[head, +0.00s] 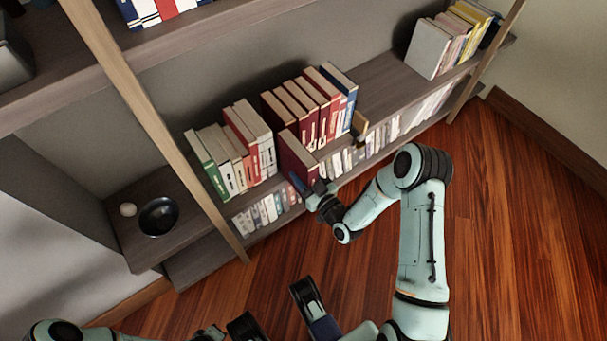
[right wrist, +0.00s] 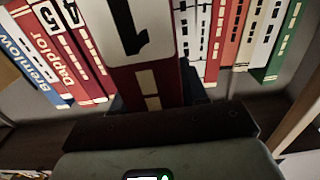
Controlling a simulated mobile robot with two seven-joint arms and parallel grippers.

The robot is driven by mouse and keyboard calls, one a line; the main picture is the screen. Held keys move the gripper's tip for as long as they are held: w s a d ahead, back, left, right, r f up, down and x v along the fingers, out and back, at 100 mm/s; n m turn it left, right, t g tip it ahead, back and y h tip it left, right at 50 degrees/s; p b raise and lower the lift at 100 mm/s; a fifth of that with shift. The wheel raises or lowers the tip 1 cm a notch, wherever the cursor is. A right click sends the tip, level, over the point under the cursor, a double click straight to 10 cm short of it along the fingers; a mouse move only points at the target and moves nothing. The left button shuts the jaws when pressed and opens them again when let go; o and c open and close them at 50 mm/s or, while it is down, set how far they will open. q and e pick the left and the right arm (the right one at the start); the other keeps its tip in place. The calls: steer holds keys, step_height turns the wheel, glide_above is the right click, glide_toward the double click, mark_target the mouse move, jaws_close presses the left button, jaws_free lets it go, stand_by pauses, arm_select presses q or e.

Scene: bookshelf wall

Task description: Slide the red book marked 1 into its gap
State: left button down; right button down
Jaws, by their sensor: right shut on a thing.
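The red book marked 1 (head: 297,157) stands upright at the shelf's front edge and juts out in front of the row. Its white label with a black 1 shows large in the right wrist view (right wrist: 139,28). It lines up with the gap between the left group of books (head: 236,150) and the red set (head: 305,108); how deep it sits is hard to tell. My right gripper (head: 308,188) is shut on the book's lower front; its dark jaw parts also show in the right wrist view (right wrist: 160,122). My left gripper cannot be made out clearly among dark parts at the bottom.
A brown bookend (head: 360,126) stands at the right end of the red set. The shelf (head: 385,88) is bare to its right, up to more books (head: 452,38). A lower shelf holds discs or small books (head: 268,209). A dark bowl (head: 158,216) sits at left.

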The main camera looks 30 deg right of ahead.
mark_target(288, 158)
steer(key=shift+w+r, duration=0.15)
steer(key=shift+w, duration=0.1)
steer(key=shift+w+a+b, duration=0.15)
steer(key=shift+w+b, duration=0.2)
steer(key=shift+w, duration=0.65)
steer(key=shift+w, duration=0.1)
steer(key=shift+w+a+b, duration=0.1)
steer(key=shift+w+b, duration=0.4)
steer(key=shift+w, duration=0.65)
steer(key=shift+w, duration=0.15)
steer(key=w+b, duration=0.1)
steer(key=w, duration=0.1)
steer(key=shift+w+a, duration=0.1)
steer(key=shift+w, duration=0.25)
steer(key=shift+f+b, duration=0.2)
steer(key=shift+b, duration=0.2)
